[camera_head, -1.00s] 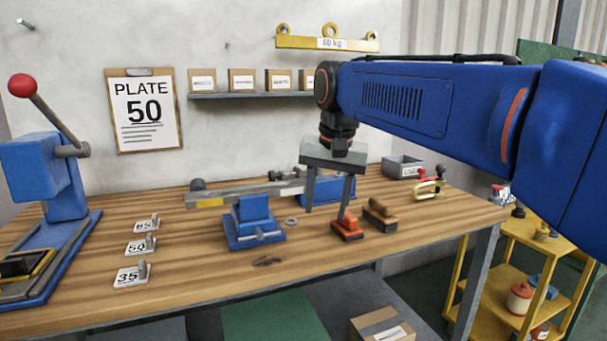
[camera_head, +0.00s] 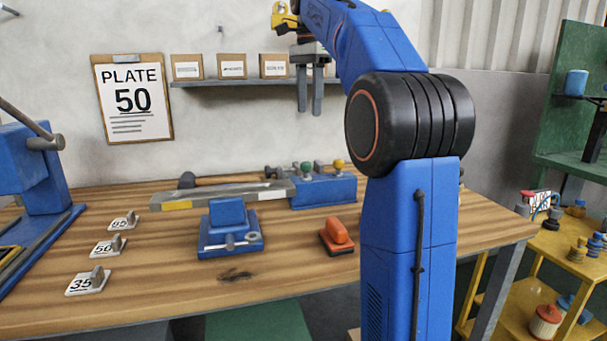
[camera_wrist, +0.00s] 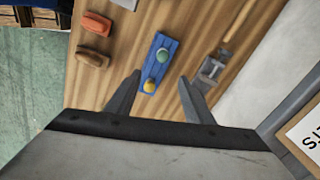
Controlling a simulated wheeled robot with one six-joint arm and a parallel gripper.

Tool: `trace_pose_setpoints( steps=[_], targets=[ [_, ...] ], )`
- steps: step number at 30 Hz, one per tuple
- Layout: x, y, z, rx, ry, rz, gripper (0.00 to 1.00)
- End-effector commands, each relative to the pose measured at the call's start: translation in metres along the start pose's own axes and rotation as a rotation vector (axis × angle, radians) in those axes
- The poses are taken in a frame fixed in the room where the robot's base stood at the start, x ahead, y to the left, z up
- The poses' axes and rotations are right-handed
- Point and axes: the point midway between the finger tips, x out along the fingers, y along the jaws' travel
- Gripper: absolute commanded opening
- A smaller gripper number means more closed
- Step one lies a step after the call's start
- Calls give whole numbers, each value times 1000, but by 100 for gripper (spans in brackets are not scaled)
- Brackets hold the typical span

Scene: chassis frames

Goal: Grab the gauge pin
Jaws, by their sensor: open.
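Three small grey gauge pins stand on number cards at the left of the workbench in the head view. The front pin (camera_head: 98,275) is on the card marked 35 (camera_head: 82,288), the middle pin (camera_head: 117,243) on the card marked 50 (camera_head: 103,250), and the back pin (camera_head: 131,217) on a card (camera_head: 119,224) whose number is hard to read. My gripper (camera_head: 310,108) is open and empty, raised in front of the wall shelf, fingers down, far to the right of the pins. In the wrist view, its open fingers (camera_wrist: 160,80) frame a blue block (camera_wrist: 158,62); no pin shows there.
The clipboard (camera_head: 133,98) reads PLATE 50. A blue vise (camera_head: 230,228), a long grey bar (camera_head: 220,196), the blue knobbed block (camera_head: 325,190) and an orange-handled tool (camera_head: 338,236) sit on the bench (camera_head: 290,262). A blue lever press (camera_head: 40,175) stands left of the cards.

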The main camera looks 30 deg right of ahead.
Motion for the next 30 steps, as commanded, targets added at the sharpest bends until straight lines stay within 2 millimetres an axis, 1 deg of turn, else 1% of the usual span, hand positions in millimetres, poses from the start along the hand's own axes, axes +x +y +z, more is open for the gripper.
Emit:
trace_pose_setpoints(
  steps=[2,5,21,24,30],
  targets=[
    [3,0,-1,7,-1,2,48],
    [14,0,-1,7,-1,4,48],
    [104,0,0,5,-1,4,48],
    [115,-1,0,5,-1,3,48],
    [125,-2,0,4,-1,2,48]
  ],
)
